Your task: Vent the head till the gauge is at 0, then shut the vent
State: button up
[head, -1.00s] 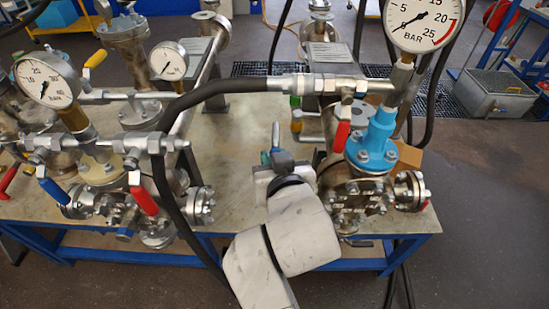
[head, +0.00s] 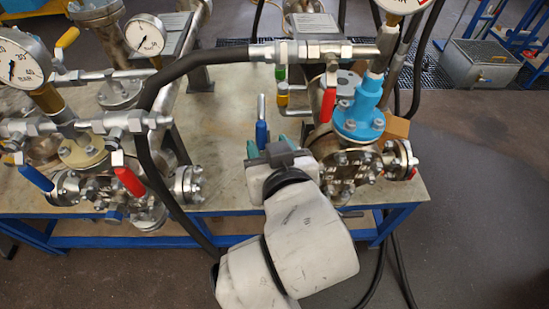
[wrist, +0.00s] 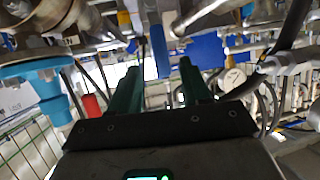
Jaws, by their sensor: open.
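The right vessel (head: 346,165) has a bright blue flanged neck (head: 360,118), which also shows in the wrist view (wrist: 38,78). The gauge (head: 407,5) above it is cut off by the top edge, so its needle cannot be read now. A blue-handled lever (head: 261,128) stands upright left of this vessel. My gripper (head: 268,141) is open beside that lever. In the wrist view a blue handle (wrist: 160,48) shows between and beyond the green fingertips, with no contact visible. I cannot tell which lever is the vent.
The left vessel has a gauge (head: 22,60), a blue lever (head: 36,177) and a red lever (head: 129,181). A thick black hose (head: 180,72) arches between the vessels. Green and yellow handles (head: 281,92) sit behind. Bare tabletop (head: 225,115) lies between the vessels.

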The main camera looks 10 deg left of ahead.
aim_at(262, 134)
jog(key=shift+v, duration=2.15)
jog(key=shift+c, duration=0.2)
dwell(1.5)
jog(key=w+a+f+t+b, duration=0.1)
jog(key=w, duration=0.2)
jog(key=w+a+f+t+y+b, duration=0.1)
jog(key=w+a, duration=0.1)
jog(key=w, duration=0.1)
jog(key=w+a+t+y+b, duration=0.1)
jog(key=w+b, duration=0.1)
jog(key=w, duration=0.1)
jog(key=shift+a+f+t, duration=0.35)
jog(key=shift+f+t, duration=0.05)
dwell(0.4)
grip_shut()
dwell(0.5)
